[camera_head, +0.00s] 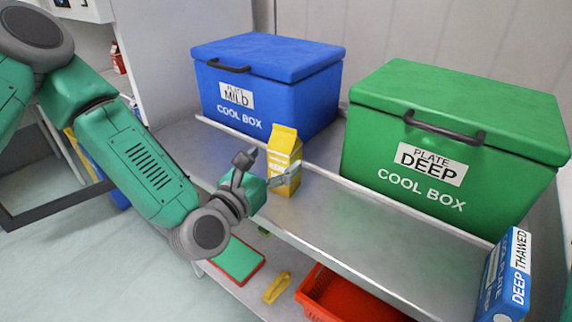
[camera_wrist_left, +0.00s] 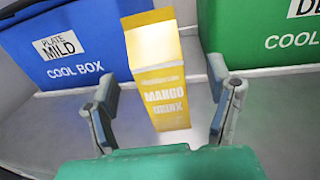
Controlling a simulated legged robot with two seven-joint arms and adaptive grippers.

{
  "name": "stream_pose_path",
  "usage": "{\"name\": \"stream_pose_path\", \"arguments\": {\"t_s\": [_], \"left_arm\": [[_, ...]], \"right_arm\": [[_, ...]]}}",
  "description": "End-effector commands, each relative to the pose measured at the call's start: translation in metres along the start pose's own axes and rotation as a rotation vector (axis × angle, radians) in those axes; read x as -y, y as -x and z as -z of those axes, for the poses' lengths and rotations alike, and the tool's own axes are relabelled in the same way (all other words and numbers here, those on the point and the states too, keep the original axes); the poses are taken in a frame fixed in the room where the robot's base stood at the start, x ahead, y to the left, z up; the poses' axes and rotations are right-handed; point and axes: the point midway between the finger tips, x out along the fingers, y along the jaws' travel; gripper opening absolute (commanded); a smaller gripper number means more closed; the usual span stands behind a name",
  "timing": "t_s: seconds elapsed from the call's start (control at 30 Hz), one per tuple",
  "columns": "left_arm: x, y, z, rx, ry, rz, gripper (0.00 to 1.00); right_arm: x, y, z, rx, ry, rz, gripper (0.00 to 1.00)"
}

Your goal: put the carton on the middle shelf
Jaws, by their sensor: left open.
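A yellow carton (camera_head: 284,159) stands upright on a grey metal shelf (camera_head: 360,215), near its front edge between the blue and green cool boxes. In the left wrist view the carton (camera_wrist_left: 157,75) reads "MANGO DRINX". My left gripper (camera_head: 266,167) is open at the shelf's front edge, close before the carton. In the left wrist view its fingers spread to the left and right of the carton, with gaps visible; I cannot tell how deep the carton sits between them. My right gripper is not in view.
A blue cool box (camera_head: 270,85) and a green cool box (camera_head: 455,140) stand behind on the same shelf. A blue-white box (camera_head: 505,278) stands at its right end. A lower level holds a red basket (camera_head: 345,298), a yellow item (camera_head: 277,288) and a red-green flat item (camera_head: 238,262).

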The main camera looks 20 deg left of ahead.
Motion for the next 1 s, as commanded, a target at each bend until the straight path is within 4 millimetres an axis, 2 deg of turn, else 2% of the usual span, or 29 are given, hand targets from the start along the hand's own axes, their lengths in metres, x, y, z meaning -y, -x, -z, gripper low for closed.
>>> {"name": "stream_pose_path", "arguments": {"t_s": [0.2, 0.3, 0.6, 0.63, 0.67, 0.7, 0.83, 1.0], "left_arm": [[-0.001, -0.030, -0.011, 0.005, -0.003, 0.001, 0.74], [-0.002, -0.043, -0.009, 0.002, -0.002, 0.000, 0.74], [-0.002, -0.049, -0.009, 0.000, 0.000, 0.000, 0.74], [-0.002, -0.049, -0.009, 0.000, 0.000, 0.000, 0.71], [-0.002, -0.049, -0.009, 0.000, 0.000, 0.000, 0.60], [-0.002, -0.049, -0.009, 0.000, 0.000, 0.000, 0.46], [-0.002, -0.049, -0.008, 0.000, 0.000, 0.000, 0.00], [-0.002, -0.050, -0.010, 0.003, 0.000, 0.000, 0.00]], "right_arm": [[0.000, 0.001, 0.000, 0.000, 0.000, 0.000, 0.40], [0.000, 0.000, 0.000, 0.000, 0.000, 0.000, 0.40], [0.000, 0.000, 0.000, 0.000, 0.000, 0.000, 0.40], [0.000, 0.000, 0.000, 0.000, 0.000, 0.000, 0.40], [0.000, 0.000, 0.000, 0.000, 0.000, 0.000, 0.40], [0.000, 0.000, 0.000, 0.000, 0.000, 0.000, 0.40], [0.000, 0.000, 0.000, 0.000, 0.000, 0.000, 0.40], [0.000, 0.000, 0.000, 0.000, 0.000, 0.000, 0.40]]}}
